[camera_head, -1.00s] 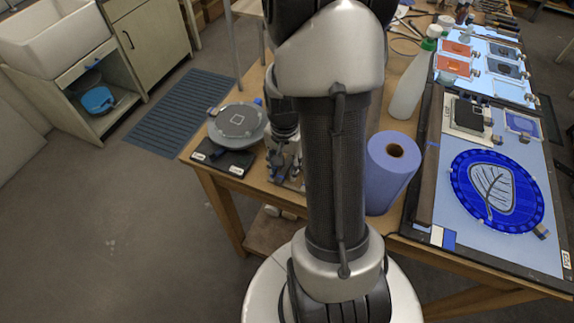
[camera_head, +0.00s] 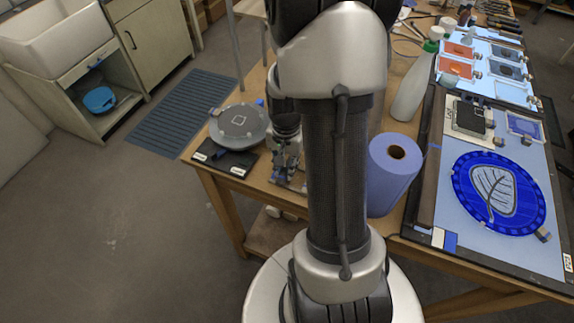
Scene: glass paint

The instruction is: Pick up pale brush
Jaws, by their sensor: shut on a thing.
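My gripper (camera_head: 288,172) points down over the left part of the wooden table, just right of the grey round turntable. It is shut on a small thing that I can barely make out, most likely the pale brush. My arm column hides much of the space behind and to the right of the gripper. I cannot make out the brush's handle or bristles, nor whether it is clear of the table.
The turntable (camera_head: 239,124) is close left of the gripper. A blue paper roll (camera_head: 391,172), a white bottle with green cap (camera_head: 412,88) and a light panel (camera_head: 505,235) bearing a blue leaf disc (camera_head: 499,193) stand to the right.

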